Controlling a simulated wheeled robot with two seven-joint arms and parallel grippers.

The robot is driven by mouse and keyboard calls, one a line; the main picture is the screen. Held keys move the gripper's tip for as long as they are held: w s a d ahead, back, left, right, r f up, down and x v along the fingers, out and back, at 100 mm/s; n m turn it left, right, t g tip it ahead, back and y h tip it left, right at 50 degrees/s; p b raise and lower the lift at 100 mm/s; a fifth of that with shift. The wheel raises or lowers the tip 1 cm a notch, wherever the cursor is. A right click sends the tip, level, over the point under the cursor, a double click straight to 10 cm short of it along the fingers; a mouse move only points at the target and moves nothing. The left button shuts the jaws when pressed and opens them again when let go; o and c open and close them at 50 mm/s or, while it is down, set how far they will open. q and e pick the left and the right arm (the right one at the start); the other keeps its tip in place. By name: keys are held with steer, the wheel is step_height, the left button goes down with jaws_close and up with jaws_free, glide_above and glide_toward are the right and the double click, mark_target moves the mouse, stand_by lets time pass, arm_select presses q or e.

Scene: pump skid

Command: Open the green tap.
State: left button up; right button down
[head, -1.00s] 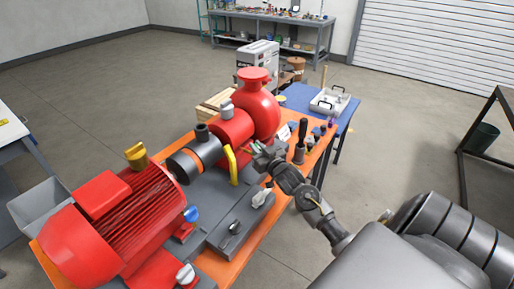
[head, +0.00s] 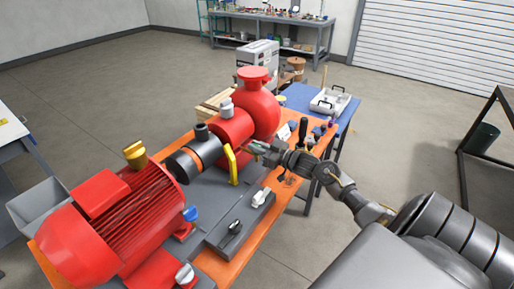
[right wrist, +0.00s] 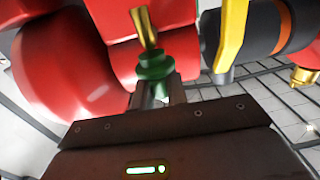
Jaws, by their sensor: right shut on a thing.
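The green tap (right wrist: 156,66) is a ribbed green knob with a brass piece standing beyond it, seen in the right wrist view. My right gripper (right wrist: 155,95) is shut on the green tap, with its fingers on both sides of the lower part. In the head view my right gripper (head: 261,150) reaches in from the right to the side of the red pump, just right of a yellow bent handle; the tap is mostly hidden there. How far the tap is turned cannot be told. My left gripper is not in view.
The yellow handle (head: 231,164) stands close to my right gripper; it also shows in the right wrist view (right wrist: 231,35). Blue (head: 190,214) and white (head: 185,274) knobs sit at the front.

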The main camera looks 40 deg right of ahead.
steer(key=c, duration=1.4)
jaws_free()
steer(key=shift+s+d+f, duration=0.1)
steer(key=shift+s, duration=0.15)
steer(key=b+v, duration=0.2)
steer(key=v, duration=0.8)
steer(key=shift+b, duration=0.4)
steer(key=shift+s, duration=0.1)
